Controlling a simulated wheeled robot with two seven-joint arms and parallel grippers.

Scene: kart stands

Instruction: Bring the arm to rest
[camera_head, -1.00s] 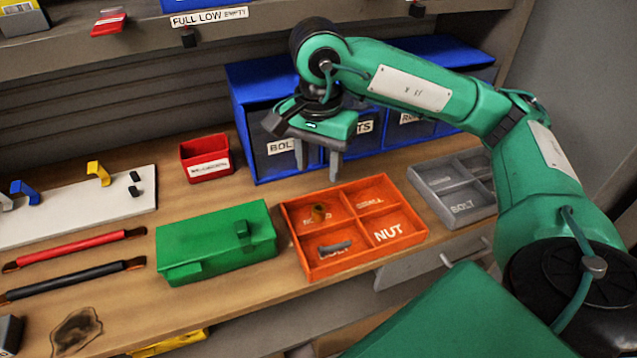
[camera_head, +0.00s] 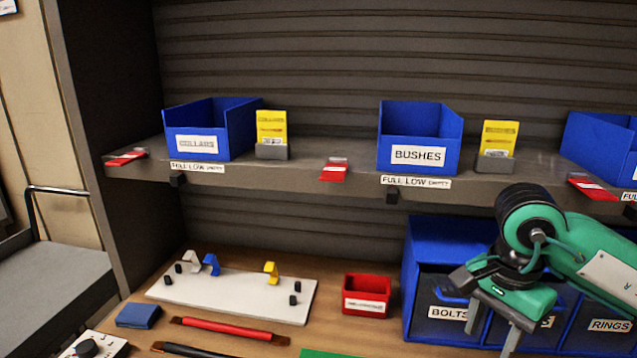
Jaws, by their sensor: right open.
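My right arm, green with black joints, comes in from the right edge. Its gripper (camera_head: 495,332) points down in front of the blue drawer cabinet (camera_head: 450,237), which has drawers labelled BOLTS and RINGS. The two grey fingers are apart, and I see nothing between them. The fingertips are near the lower edge of the picture. My left gripper is not in view.
A shelf (camera_head: 300,178) carries blue bins labelled COLLARS (camera_head: 196,143) and BUSHES (camera_head: 418,155), with yellow cards and red tags. Below, the bench holds a red box (camera_head: 366,306), a white board with hooks (camera_head: 235,297) and a red bar (camera_head: 228,328). A grey cart stands left.

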